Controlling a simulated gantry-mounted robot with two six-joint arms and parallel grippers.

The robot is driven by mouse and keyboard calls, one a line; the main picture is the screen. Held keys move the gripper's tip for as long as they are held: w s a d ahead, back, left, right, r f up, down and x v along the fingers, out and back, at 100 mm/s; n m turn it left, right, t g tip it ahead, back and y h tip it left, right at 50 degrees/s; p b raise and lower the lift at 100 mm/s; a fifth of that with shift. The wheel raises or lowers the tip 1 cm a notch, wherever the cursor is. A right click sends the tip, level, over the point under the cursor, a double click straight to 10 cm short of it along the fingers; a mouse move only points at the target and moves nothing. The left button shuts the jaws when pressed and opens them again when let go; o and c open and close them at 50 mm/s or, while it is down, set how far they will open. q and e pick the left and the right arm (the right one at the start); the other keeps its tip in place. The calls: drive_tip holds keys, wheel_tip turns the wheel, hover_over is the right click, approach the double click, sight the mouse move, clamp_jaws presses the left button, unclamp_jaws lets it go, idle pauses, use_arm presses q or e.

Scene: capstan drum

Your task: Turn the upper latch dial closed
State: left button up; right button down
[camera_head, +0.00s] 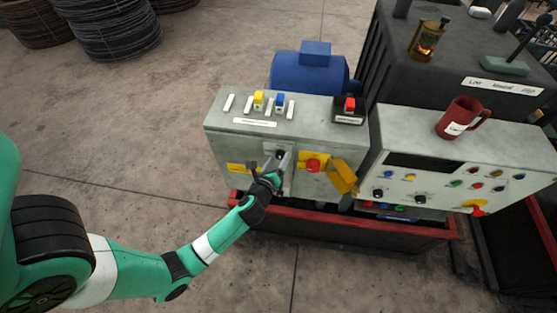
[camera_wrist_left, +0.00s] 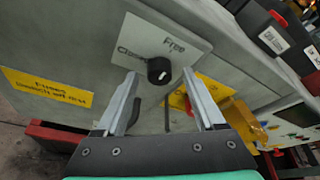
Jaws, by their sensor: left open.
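The latch dial (camera_wrist_left: 159,71) is a black round knob on a pale plate on the grey cabinet's front. The plate reads "Free" at upper right and a partly legible word starting "Clos" at left. The knob has a small white mark; its exact pointing is hard to tell. In the head view the dial (camera_head: 280,154) is small and partly crowded by my gripper. My left gripper (camera_head: 268,164) is open in front of the plate. In the wrist view its fingertips (camera_wrist_left: 160,75) stand on either side of the knob; contact cannot be told. My right gripper is not in view.
A yellow label (camera_wrist_left: 46,88) is left of the plate. A red button (camera_head: 313,165) and a yellow bracket (camera_head: 342,177) are close on the right. The grey control box (camera_head: 470,150) carries a red mug (camera_head: 462,117). A red-rimmed tray (camera_head: 330,224) lies below.

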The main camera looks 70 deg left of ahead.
use_arm(q)
drive_tip(key=shift+w+a+f, duration=0.1)
drive_tip(key=shift+w+a, duration=0.15)
drive_tip(key=shift+a, duration=0.05)
clamp_jaws()
